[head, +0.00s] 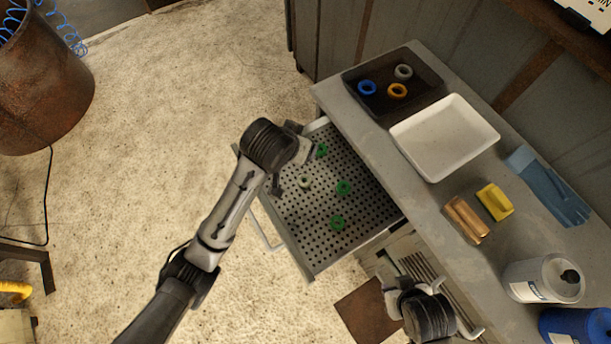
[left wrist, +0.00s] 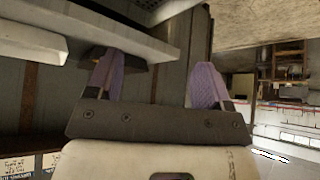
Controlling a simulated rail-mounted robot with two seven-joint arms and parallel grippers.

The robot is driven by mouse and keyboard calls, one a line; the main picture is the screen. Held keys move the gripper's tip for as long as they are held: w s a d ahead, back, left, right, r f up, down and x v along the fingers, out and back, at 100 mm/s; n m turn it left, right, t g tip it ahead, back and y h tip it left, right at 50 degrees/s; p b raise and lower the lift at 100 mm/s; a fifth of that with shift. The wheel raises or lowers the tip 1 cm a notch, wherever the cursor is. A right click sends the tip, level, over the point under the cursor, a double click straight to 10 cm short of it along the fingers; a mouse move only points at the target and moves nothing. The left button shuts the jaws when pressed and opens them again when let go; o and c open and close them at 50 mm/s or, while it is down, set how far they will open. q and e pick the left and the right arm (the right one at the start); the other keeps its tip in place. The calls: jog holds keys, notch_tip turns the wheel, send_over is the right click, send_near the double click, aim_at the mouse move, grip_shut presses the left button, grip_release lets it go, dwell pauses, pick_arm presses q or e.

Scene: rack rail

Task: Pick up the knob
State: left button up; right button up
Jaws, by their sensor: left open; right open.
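A perforated drawer (head: 270,215) is pulled out from the grey counter. It holds green rings (head: 343,187) and one pale ring-like piece (head: 304,182). I cannot tell for sure which piece is the knob; none stands out as one.
A rusty barrel (head: 45,85) stands left. Floor between is clear.

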pick_arm(q)
jog(key=w+d+f+n+g+y, duration=0.2)
jog(key=d+g, duration=0.1)
jog(key=n+g+y, duration=0.1)
jog(key=n+g, duration=0.2)
jog(key=n, duration=0.2)
send_over(304, 179)
jog(key=s, duration=0.1)
notch_tip(304, 179, down, 6)
jog(key=f+b, duration=0.1)
jog(key=f, duration=0.3)
jog(key=f+b, duration=0.1)
jog(key=f, duration=0.4)
jog(key=shift+s+d, duration=0.15)
jog(key=shift+d, duration=0.05)
jog(key=f+b, duration=0.1)
jog(key=f, duration=0.1)
jog(key=f+b, duration=0.1)
jog(key=f, duration=0.1)
jog(key=shift+w+a, duration=0.2)
jog(key=shift+f, duration=0.55)
jog(key=c, duration=1)
